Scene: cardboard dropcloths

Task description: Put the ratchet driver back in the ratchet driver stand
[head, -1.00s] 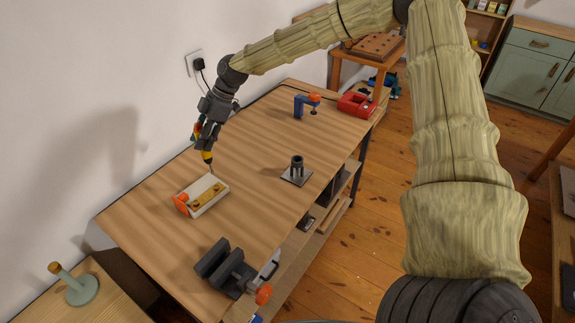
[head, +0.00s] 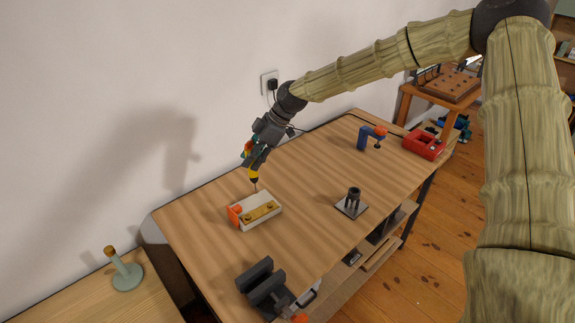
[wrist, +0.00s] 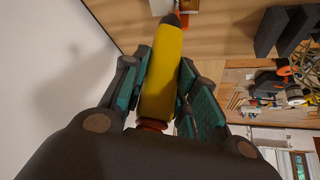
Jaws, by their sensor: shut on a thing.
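The ratchet driver (head: 254,176), yellow with a dark end, is held in my gripper (head: 252,160). In the wrist view the yellow driver (wrist: 163,75) lies between the teal finger pads of my gripper (wrist: 175,85). In the head view it points down, its thin tip close to the back edge of a white block with orange and yellow parts; I cannot tell whether they touch. A dark upright holder on a square plate (head: 352,203), which looks like the ratchet driver stand, stands on the workbench to the right, apart from my gripper.
The white block (head: 262,203) is on the workbench (head: 310,170). A dark vise (head: 265,285) is at the near edge. A blue and orange clamp (head: 370,138) and a red object (head: 423,144) are at the far end. The bench middle is clear. The wall is close behind my gripper.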

